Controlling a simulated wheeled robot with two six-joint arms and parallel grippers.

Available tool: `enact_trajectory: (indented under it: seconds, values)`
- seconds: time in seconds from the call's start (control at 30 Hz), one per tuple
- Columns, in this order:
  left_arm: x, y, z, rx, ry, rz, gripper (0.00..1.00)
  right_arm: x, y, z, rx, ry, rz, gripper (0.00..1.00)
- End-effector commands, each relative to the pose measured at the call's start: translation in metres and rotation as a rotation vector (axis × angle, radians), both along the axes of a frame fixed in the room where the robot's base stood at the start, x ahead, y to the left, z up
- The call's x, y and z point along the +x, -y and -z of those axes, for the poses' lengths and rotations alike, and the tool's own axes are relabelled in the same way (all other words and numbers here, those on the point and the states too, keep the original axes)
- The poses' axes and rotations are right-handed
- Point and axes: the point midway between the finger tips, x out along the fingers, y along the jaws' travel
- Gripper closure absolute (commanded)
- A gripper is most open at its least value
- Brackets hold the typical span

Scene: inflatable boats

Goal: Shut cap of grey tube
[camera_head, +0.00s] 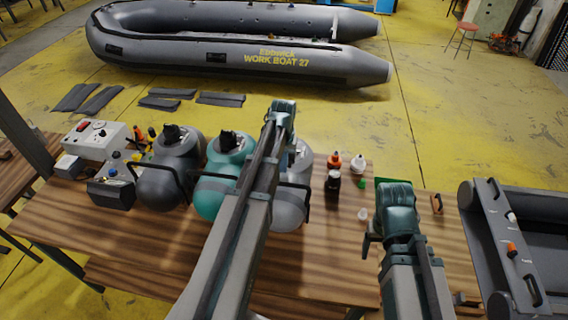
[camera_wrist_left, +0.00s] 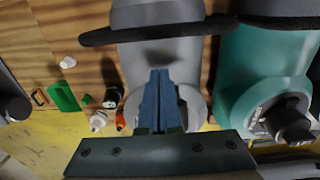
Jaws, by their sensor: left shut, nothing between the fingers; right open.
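A light grey tank-shaped tube (camera_head: 289,207) with a black handle lies on the wooden table, partly hidden behind my left arm. In the left wrist view, the light grey tube (camera_wrist_left: 147,55) is right by my left gripper (camera_wrist_left: 160,78), whose blue fingers are shut and empty over its end. I cannot tell whether they touch it, and its cap is hidden. A darker grey tube (camera_head: 165,185) with a black top fitting (camera_head: 171,133) stands at the left; the task may mean either grey one. My right gripper (camera_head: 380,240) is open over the table's right part.
A teal tank (camera_head: 214,190) stands between the grey ones. Small bottles (camera_head: 333,182) and a green item (camera_wrist_left: 63,97) are right of the tanks. A control box (camera_head: 98,140) is at the left. A grey inflatable boat (camera_head: 240,45) lies on the yellow floor behind.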

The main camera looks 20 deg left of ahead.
Motion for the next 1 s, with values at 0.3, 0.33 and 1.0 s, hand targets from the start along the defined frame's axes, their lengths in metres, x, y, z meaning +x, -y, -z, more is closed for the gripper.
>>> enact_trajectory:
  seconds: [0.3,0.33,1.0]
  values:
    - [0.0,0.0,0.004,0.0,0.0,0.0,1.0,0.0,0.0,0.004,0.0,0.0,0.0,0.29]
    - [0.0,0.0,0.005,0.0,0.0,0.0,1.0,0.0,0.0,0.005,0.0,0.0,0.0,0.29]
    - [0.0,0.0,0.035,0.0,0.0,0.0,1.0,0.0,0.0,0.035,0.0,0.0,0.0,0.29]
